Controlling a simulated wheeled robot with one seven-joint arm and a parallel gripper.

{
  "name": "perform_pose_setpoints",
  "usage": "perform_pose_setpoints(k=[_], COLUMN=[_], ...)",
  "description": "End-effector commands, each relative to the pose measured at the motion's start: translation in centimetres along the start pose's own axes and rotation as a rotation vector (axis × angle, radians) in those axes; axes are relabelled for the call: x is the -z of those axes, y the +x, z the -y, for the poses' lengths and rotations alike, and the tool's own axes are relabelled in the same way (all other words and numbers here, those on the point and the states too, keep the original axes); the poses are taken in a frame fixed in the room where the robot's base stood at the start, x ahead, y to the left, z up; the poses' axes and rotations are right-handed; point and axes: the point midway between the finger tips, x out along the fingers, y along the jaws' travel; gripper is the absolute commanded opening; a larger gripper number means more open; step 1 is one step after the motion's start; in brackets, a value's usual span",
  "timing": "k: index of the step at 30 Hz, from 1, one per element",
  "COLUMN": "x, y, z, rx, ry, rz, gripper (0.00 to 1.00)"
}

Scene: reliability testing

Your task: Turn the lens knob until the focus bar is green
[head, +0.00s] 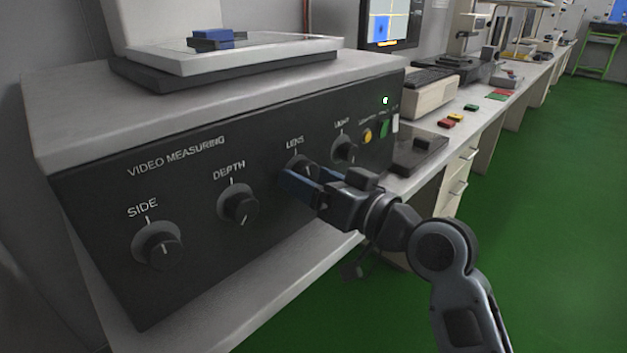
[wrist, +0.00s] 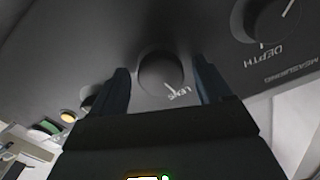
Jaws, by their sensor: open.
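The lens knob (head: 302,168) is a dark round knob on the black front panel, under the label LENS. In the head view my gripper (head: 296,177) reaches it from the right, and its blue fingers hide part of the knob. In the wrist view the lens knob (wrist: 158,73) lies between the two spread fingers of my gripper (wrist: 160,70), with a visible gap on each side. The jaws are open. The monitor (head: 391,22) shows a blue area with yellow lines and an orange patch; I cannot make out a green focus bar on it.
The depth knob (head: 239,204) and side knob (head: 160,246) are left of the lens knob; the light knob (head: 345,149) is close on its right. A yellow button (head: 367,136) lies further right. Green floor (head: 560,190) is open at right.

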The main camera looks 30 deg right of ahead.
Motion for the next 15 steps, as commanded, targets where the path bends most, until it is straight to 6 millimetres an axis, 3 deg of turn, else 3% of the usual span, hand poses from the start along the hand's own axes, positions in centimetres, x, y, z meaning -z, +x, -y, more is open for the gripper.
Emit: perform_pose_setpoints(k=[8, 15], x=[0.0, -0.1], y=[-0.6, -4.4], z=[0.0, -0.1], rx=[-0.001, -0.003], ry=[0.0, 0.001], rz=[-0.001, 0.0], gripper=[0.78, 0.78])
